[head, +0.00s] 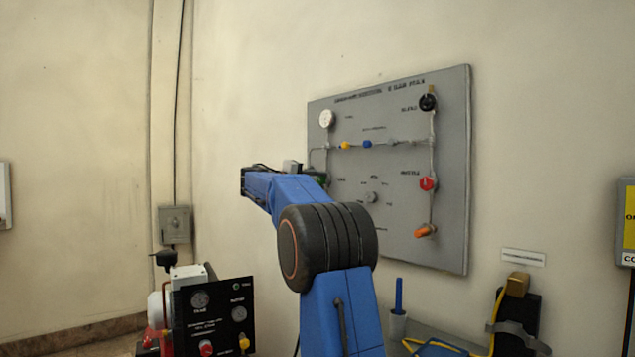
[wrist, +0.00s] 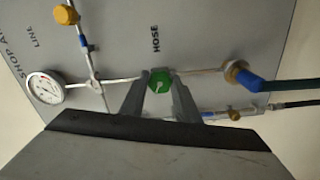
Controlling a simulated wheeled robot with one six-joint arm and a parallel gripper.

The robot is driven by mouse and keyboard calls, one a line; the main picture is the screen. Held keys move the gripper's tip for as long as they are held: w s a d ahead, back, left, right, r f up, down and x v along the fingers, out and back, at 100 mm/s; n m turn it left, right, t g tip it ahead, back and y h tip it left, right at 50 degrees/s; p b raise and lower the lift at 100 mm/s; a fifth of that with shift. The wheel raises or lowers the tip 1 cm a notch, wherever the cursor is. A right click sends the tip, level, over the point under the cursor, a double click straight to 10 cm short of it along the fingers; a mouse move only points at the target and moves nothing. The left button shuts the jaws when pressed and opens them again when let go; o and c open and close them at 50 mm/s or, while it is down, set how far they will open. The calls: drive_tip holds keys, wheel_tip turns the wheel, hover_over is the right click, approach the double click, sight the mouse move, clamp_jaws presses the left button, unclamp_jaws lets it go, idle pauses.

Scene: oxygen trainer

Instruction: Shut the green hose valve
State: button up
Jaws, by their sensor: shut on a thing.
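The green hose valve (wrist: 160,81) is a round green knob with a pale mark on its face, under the printed word HOSE in the wrist view. My gripper (wrist: 159,86) has one finger on each side of the knob and is shut on it. The knob is on a thin pipe on the grey panel (head: 453,150). In the head view my blue arm reaches to the panel's left edge and hides most of the valve and the gripper.
In the wrist view a pressure gauge (wrist: 45,87) and a yellow knob (wrist: 67,15) lie left, and a blue-ended hose fitting (wrist: 245,80) right. In the head view a red knob (head: 427,184) and an orange handle (head: 425,231) are further right. A black gauge box (head: 213,318) stands lower left.

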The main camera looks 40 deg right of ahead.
drive_tip(key=m, duration=0.6)
drive_tip(key=shift+f+m, duration=0.2)
drive_tip(key=shift+m, duration=0.1)
drive_tip(key=m, duration=0.5)
drive_tip(key=shift+w+m, duration=0.1)
drive_tip(key=shift+m, duration=0.2)
drive_tip(key=o, duration=1.1)
drive_tip(key=shift+c, duration=0.2)
drive_tip(key=shift+a+r, duration=0.1)
drive_tip(key=shift+a, duration=0.1)
drive_tip(key=a, duration=1.7)
